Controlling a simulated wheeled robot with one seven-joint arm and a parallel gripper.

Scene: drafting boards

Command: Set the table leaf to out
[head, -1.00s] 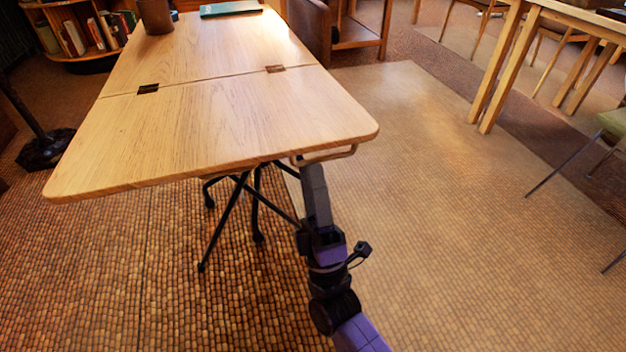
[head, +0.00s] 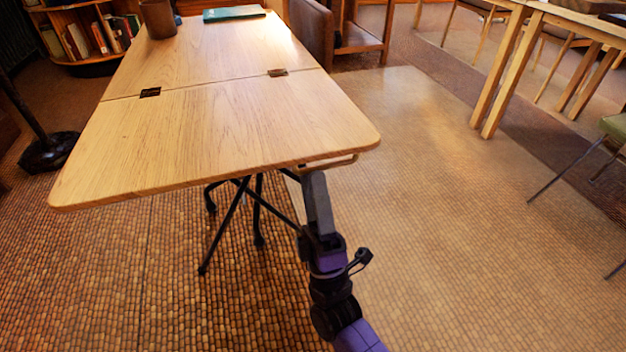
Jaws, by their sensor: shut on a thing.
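The table leaf (head: 215,140) is the near half of a light wood table top. It stands out roughly level with the far half (head: 210,50), joined along a seam with two dark hinges (head: 150,92). A thin pale bar handle (head: 335,162) shows under the leaf's near right edge. My gripper (head: 310,174) is at this edge, at the left end of the handle, and is shut on the handle. Its fingertips are partly hidden by the leaf.
Dark crossed table legs (head: 235,225) stand below the leaf. A brown cup (head: 158,18) and a green book (head: 235,13) are on the far half. A black stand base (head: 50,152) is at left. The floor at right is clear up to another table (head: 500,75).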

